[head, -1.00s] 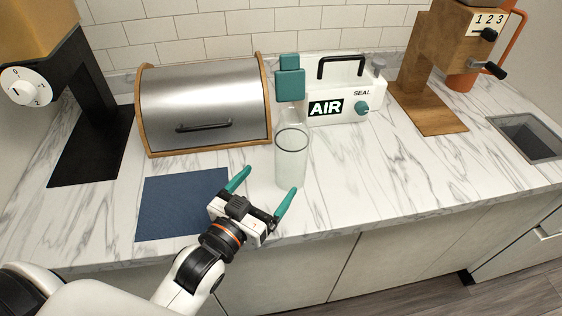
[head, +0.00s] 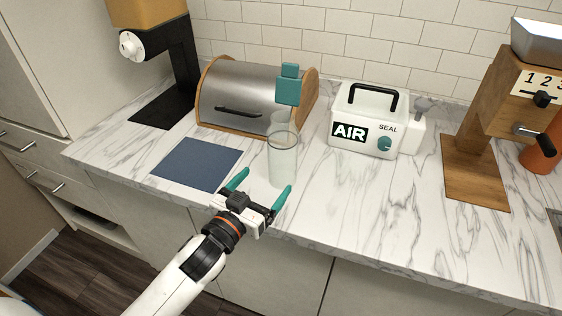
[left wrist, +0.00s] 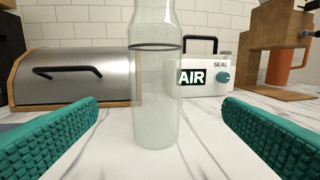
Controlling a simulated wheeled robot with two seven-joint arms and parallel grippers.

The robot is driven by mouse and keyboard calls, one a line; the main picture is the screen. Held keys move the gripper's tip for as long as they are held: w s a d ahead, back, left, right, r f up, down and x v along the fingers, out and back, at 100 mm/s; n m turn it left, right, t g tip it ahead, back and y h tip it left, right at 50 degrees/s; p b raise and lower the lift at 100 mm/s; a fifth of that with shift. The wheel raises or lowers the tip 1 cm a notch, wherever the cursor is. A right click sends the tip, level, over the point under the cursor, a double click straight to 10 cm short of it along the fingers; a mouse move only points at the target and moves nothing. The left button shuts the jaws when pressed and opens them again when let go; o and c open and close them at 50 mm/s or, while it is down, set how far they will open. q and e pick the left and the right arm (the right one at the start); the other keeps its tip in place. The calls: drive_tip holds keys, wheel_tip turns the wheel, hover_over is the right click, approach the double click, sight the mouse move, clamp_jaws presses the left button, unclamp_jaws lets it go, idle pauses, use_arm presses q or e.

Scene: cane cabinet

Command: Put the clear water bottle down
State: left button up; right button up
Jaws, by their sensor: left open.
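The clear water bottle (head: 283,160) stands upright on the marble counter, with a dark ring around its upper body and a teal piece (head: 288,88) showing at its top in the head view. It also shows in the left wrist view (left wrist: 156,100), centred between the teal fingers, its top cut off. My left gripper (head: 259,187) is open at the front of the bottle. In the left wrist view a gap shows on both sides between fingers and bottle. My right gripper is not in view.
A blue mat (head: 197,164) lies to the left. A steel bread box (head: 235,95) stands behind it. A white AIR sealer (head: 365,118) stands behind right of the bottle, and a wooden grinder (head: 478,150) farther right. The counter's right front is clear.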

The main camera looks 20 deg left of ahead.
sight(276, 167)
use_arm(q)
drive_tip(key=shift+w, duration=0.4)
drive_tip(key=w, duration=0.1)
drive_tip(key=w+p, duration=0.1)
drive_tip(key=w, duration=0.3)
drive_tip(key=shift+w+d, duration=0.25)
drive_tip(key=shift+d, duration=0.05)
drive_tip(key=shift+w+d, duration=0.2)
drive_tip(key=shift+w, duration=0.25)
drive_tip(key=w, duration=0.1)
drive_tip(key=w+p, duration=0.1)
drive_tip(key=w, duration=0.2)
drive_tip(key=shift+w+d+f, duration=0.25)
drive_tip(key=shift+w+d, duration=0.1)
drive_tip(key=shift+r, duration=0.1)
drive_tip(key=c, duration=1.4)
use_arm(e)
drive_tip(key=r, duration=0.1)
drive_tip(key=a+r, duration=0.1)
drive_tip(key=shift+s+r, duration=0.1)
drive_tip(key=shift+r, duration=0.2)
